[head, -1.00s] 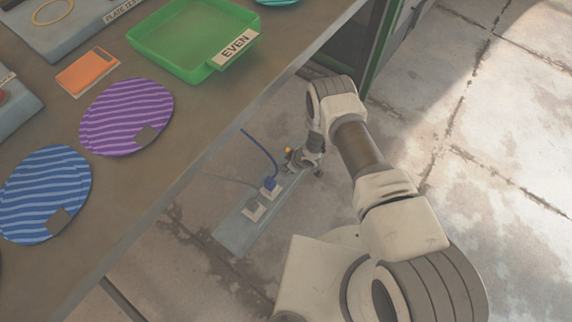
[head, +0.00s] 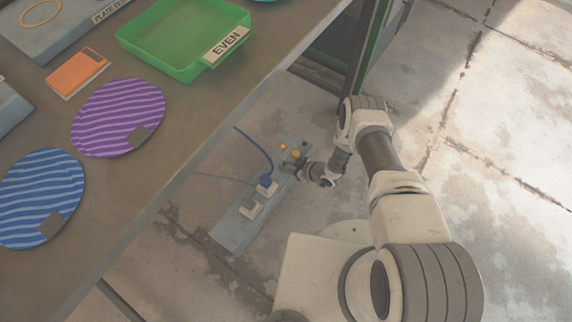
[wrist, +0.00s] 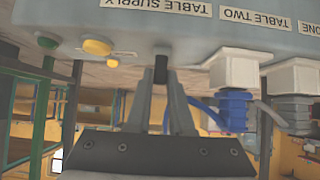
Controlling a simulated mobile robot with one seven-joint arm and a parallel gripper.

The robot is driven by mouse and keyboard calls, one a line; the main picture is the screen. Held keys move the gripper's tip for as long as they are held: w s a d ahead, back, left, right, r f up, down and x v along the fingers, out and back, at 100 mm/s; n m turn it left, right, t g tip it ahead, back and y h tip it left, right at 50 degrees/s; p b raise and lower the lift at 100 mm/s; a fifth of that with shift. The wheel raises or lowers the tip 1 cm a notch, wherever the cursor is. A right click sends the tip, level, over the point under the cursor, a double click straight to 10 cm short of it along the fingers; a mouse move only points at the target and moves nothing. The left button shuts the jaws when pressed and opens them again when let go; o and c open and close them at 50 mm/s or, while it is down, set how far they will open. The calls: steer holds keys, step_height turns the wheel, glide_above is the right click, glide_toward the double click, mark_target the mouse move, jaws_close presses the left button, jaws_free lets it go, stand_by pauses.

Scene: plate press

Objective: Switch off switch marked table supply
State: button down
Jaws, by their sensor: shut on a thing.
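The supply box (head: 232,232) is a long grey-blue box on the floor beside the table. In the wrist view its face (wrist: 185,32) appears upside down, with a label reading TABLE SUPPLY (wrist: 155,6). A small black switch lever (wrist: 159,66) stands out from the face in line with that label. My gripper (wrist: 161,76) has its two fingers shut on this lever, one on each side. In the head view my gripper (head: 291,166) is at the far end of the box, and the lever is too small to make out. Which way the lever is set cannot be told.
A yellow dome (wrist: 97,46) and a green one (wrist: 46,40) sit beside the lever. A blue plug (wrist: 233,109) on a blue cable is in a white socket (wrist: 234,67) on the other side. The table edge (head: 190,187) runs close to the box. Open floor lies right.

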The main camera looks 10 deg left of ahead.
steer(key=c, duration=0.8)
jaws_free()
steer(key=shift+d+r, duration=0.1)
steer(key=shift+r, duration=0.05)
